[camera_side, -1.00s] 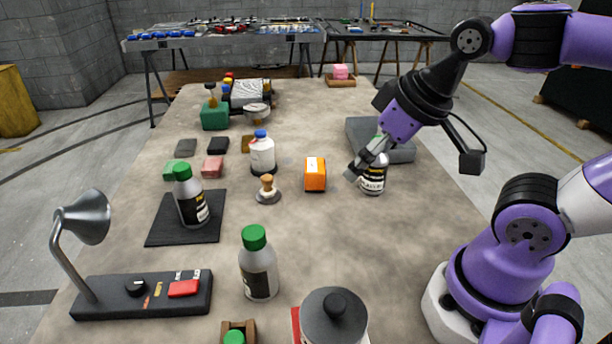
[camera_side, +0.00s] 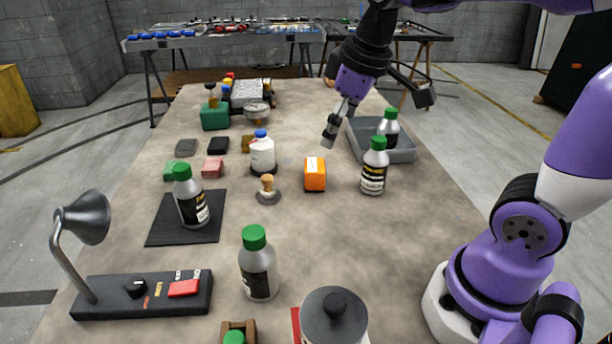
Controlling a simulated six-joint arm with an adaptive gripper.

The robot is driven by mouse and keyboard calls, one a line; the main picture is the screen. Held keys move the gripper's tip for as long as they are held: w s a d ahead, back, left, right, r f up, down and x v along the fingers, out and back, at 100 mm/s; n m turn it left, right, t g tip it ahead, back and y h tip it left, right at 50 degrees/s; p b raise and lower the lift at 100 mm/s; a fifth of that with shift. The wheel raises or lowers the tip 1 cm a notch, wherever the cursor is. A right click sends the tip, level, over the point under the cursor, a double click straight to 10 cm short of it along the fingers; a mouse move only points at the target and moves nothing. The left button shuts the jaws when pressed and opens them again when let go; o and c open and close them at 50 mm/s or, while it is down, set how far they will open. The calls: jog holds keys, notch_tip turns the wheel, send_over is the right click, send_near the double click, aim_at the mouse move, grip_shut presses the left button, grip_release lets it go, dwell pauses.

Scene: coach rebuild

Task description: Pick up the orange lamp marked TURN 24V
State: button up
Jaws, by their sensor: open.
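The orange lamp (camera_side: 315,177) is a small orange block with a pale label on its top. It stands on the table right of the middle, and its lettering is too small to read. My gripper (camera_side: 331,133) is open and empty. It hangs above the table, above and a little right of the lamp in the picture, and apart from it. Nothing hides the lamp.
A green-capped bottle (camera_side: 373,168) stands close right of the lamp. A grey tray (camera_side: 405,156) with another bottle in it lies behind. A white blue-capped bottle (camera_side: 262,155) and a wooden-knobbed stamp (camera_side: 268,191) stand to the left. The table in front of the lamp is clear.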

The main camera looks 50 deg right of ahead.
aim_at(315, 165)
jog(key=w+d+f+n+g, duration=0.1)
jog(key=w+d+f, duration=0.1)
jog(key=w+f, duration=0.1)
jog(key=w+d+f+n+g, duration=0.1)
jog(key=w+d+f+n, duration=0.1)
jog(key=w+d+f, duration=0.1)
jog(key=w+d+f+n+g, duration=0.1)
jog(key=w+d+f, duration=0.1)
jog(key=w+d, duration=0.1)
jog(key=shift+w+d+f+n+g, duration=0.1)
jog(key=shift+w+f+n+g, duration=0.25)
jog(key=shift+w, duration=0.45)
notch_tip(315, 165, down, 4)
notch_tip(315, 165, down, 6)
jog(key=shift+w+d+f, duration=0.1)
jog(key=c, duration=1.1)
